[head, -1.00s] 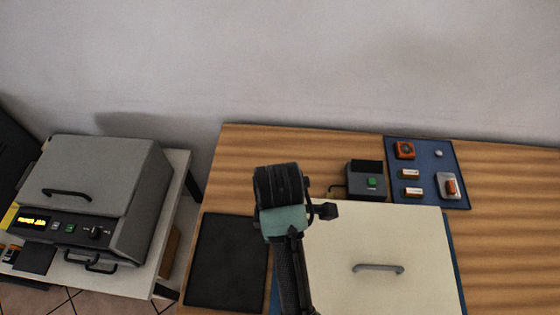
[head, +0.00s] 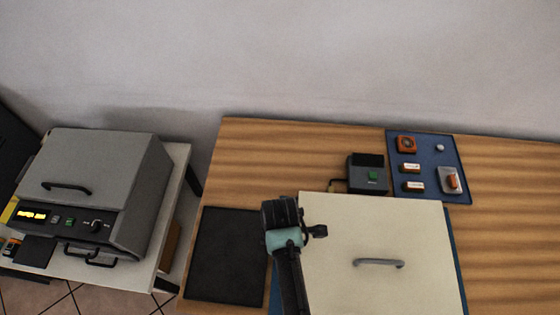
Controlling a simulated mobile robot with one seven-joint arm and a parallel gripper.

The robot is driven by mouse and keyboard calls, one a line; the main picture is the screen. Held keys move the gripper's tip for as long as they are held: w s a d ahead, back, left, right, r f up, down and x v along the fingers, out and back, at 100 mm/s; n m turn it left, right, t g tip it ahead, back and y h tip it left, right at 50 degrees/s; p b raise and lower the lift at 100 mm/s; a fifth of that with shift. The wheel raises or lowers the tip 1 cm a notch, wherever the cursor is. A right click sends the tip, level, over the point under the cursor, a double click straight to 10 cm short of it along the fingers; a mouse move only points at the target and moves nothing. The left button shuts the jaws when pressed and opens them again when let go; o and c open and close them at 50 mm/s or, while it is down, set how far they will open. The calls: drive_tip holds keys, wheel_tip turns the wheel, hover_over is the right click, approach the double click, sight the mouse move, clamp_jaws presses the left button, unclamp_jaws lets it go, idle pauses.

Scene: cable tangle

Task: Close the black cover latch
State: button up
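A flat cream cover (head: 410,228) with a grey handle (head: 378,263) lies over a blue base (head: 453,250) on the wooden table. I cannot pick out a black latch on it; its left edge is partly behind my arm. My arm's dark end with a teal band stands over the cover's left edge. A small dark part (head: 318,231) of it sticks out to the right, above the cover's upper left area. My gripper's fingers cannot be made out, nor whether they hold anything.
A dark mat (head: 225,255) lies left of the cover. A grey machine (head: 95,190) stands on a white table at left. The right of the wooden table is clear.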

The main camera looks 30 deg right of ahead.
clamp_jaws()
idle(1.4)
